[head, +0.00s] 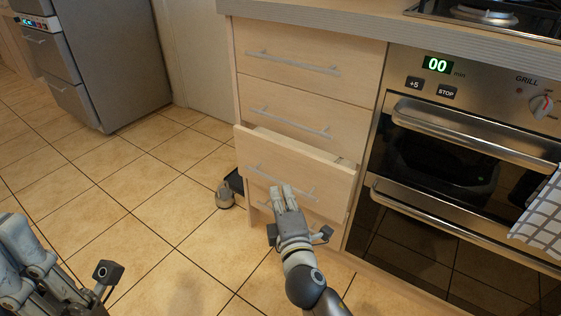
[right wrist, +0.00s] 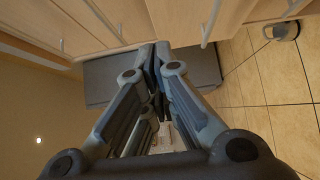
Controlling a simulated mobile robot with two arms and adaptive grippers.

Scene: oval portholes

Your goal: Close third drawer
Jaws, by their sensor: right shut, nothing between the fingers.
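The third drawer (head: 327,180) of the light wood cabinet is pulled out a little; its front stands proud of the drawers above, with a gap along its top edge. Its bar handle (head: 262,174) runs across the front. My right gripper (head: 281,188) is shut and empty, its fingertips over the drawer front by the handle; I cannot tell whether they touch. In the right wrist view its fingers (right wrist: 156,52) are together. My left gripper (head: 22,262) is at the lower left, far from the drawer, partly cut off; its jaw state is unclear.
The two upper drawers (head: 285,97) are shut. An oven (head: 455,160) with a checked towel (head: 543,222) stands to the right. A small metal pot-like object (head: 225,196) is on the floor left of the cabinet. A grey appliance (head: 105,60) stands at the back left. The tiled floor between is clear.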

